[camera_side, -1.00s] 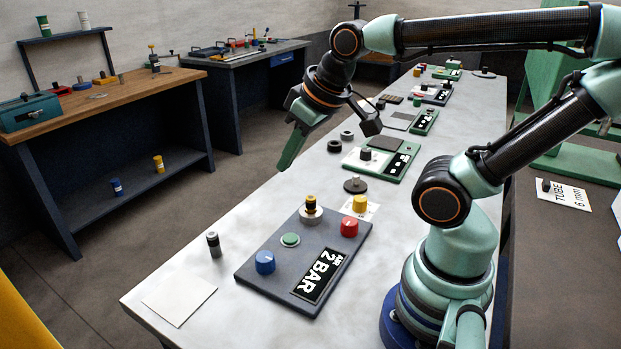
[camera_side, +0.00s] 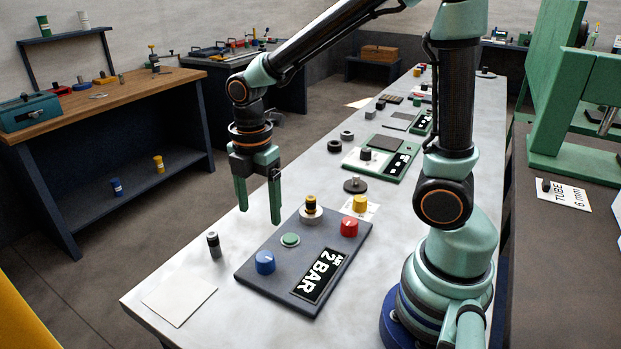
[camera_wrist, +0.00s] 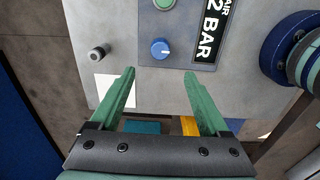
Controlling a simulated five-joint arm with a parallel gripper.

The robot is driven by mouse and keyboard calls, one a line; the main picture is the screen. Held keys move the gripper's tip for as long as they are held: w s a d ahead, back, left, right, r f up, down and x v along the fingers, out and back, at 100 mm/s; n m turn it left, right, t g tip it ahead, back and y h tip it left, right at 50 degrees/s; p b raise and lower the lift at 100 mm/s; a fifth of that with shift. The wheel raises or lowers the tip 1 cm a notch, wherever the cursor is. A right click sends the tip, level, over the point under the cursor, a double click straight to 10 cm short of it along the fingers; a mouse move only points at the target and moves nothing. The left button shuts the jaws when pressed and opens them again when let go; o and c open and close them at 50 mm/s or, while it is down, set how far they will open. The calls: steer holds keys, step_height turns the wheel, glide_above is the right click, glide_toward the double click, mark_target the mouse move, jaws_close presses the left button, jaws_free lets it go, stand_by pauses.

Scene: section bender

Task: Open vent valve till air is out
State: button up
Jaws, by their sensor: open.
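A dark grey panel (camera_side: 263,283) marked "AIR 2 BAR" lies on the pale bench. I cannot tell which part is the vent valve. My gripper (camera_side: 259,214) is open and empty, pointing down above the panel's far left side. In the wrist view the blue knob (camera_wrist: 160,48) shows just beyond and between my fingertips (camera_wrist: 160,73), apart from them.
A small black-and-grey cylinder (camera_side: 214,245) stands left of the panel. A white sheet (camera_side: 179,299) lies at the bench's near corner. A dark disc with a knob (camera_side: 355,185) and another panel (camera_side: 381,158) lie farther back. The bench between cylinder and panel is clear.

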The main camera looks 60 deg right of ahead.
mark_target(265, 256)
step_height(265, 256, down, 12)
stand_by(0.6)
jaws_close()
